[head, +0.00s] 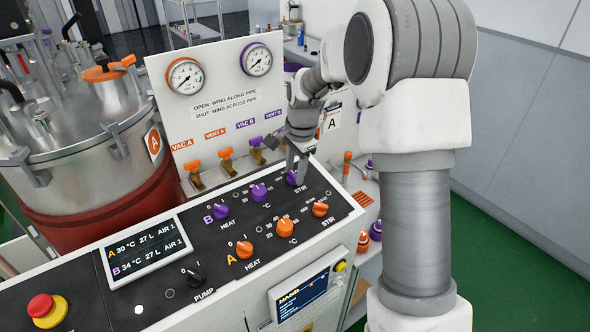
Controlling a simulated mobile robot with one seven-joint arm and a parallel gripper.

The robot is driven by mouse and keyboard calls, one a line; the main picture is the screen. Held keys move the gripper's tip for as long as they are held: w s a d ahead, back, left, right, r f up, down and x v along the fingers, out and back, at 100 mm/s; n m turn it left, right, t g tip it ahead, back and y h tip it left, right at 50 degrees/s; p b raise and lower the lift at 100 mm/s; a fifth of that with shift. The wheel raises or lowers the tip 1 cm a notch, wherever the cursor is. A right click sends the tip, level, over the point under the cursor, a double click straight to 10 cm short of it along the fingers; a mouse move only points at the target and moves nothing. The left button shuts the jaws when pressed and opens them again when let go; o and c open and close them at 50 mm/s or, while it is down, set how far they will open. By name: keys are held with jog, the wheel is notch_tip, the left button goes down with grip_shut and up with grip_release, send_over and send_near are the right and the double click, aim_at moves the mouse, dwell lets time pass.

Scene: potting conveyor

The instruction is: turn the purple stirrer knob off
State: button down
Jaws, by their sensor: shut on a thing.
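The purple stirrer knob (292,179) sits at the far right end of the purple B row on the black control panel (205,285), by the upper STIR label. My gripper (297,174) reaches down over it from above, its fingers shut on the knob. The fingers hide part of the knob and its scale, so I cannot tell where its pointer stands. The orange stirrer knob (320,209) is in front of it, in the A row.
Purple heat (221,211) and temperature (259,192) knobs lie to the left. Orange heat (244,249) and temperature (285,228) knobs are in front. Behind stands a gauge board with orange valves (226,158). A red stop button (41,306) is at lower left.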

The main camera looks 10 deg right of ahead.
jog(key=n+b, duration=0.1)
jog(key=n, duration=0.3)
jog(key=shift+n, duration=0.4)
jog(key=shift+n+b, duration=0.55)
jog(key=shift+n, duration=1.45)
jog(key=shift+c, duration=2.1)
grip_release()
jog(key=shift+r, duration=0.15)
notch_tip(320, 180, up, 17)
jog(key=s+d, duration=0.1)
jog(key=s, duration=0.1)
jog(key=shift+s, duration=0.3)
